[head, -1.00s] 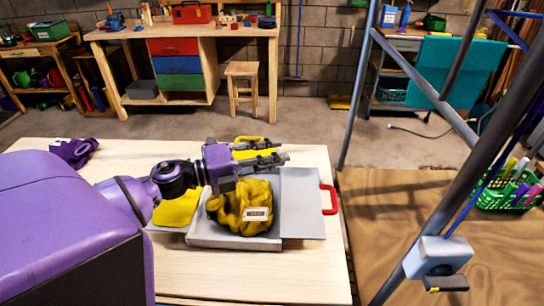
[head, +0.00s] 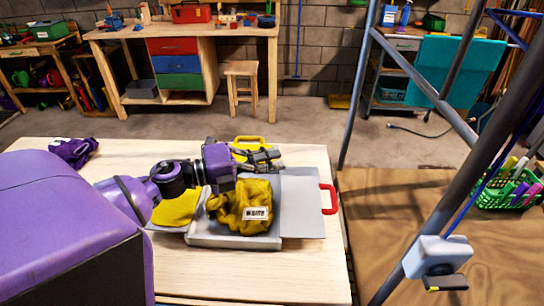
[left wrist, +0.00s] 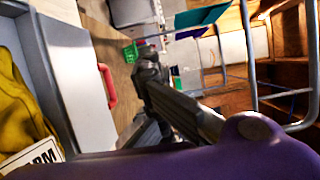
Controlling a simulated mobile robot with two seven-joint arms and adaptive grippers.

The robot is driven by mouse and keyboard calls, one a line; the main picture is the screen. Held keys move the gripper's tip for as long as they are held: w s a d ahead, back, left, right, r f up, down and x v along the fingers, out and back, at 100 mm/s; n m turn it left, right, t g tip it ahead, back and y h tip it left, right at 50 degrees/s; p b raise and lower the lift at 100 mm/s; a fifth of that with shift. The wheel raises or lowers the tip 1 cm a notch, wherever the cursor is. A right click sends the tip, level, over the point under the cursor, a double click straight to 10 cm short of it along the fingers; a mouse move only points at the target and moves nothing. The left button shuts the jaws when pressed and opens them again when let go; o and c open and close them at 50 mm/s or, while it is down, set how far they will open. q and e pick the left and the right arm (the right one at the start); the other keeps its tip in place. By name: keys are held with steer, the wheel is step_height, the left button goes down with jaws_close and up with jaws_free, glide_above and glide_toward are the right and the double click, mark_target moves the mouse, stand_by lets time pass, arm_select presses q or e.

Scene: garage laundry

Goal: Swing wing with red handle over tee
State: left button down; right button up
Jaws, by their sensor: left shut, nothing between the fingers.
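The yellow tee (head: 238,200) lies bunched on the grey folding board (head: 215,241), with a white printed label facing up. The wing with the red handle (head: 301,205) lies flat and open to the right of the tee. Its red handle (head: 329,199) sticks out at the right edge. The wing also shows in the left wrist view (left wrist: 78,75), beside the tee (left wrist: 18,110). My left gripper (head: 272,159) is shut and empty above the board's far edge, apart from the red handle. My right gripper is not in view.
Flat yellow cloth (head: 176,208) lies left of the tee. A purple item (head: 73,151) lies at the table's far left. A metal ladder frame (head: 440,190) stands to the right. The table front (head: 260,275) is clear.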

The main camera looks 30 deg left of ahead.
arm_select(q)
steer(key=c, duration=2)
jaws_free()
steer(key=v, duration=1.2)
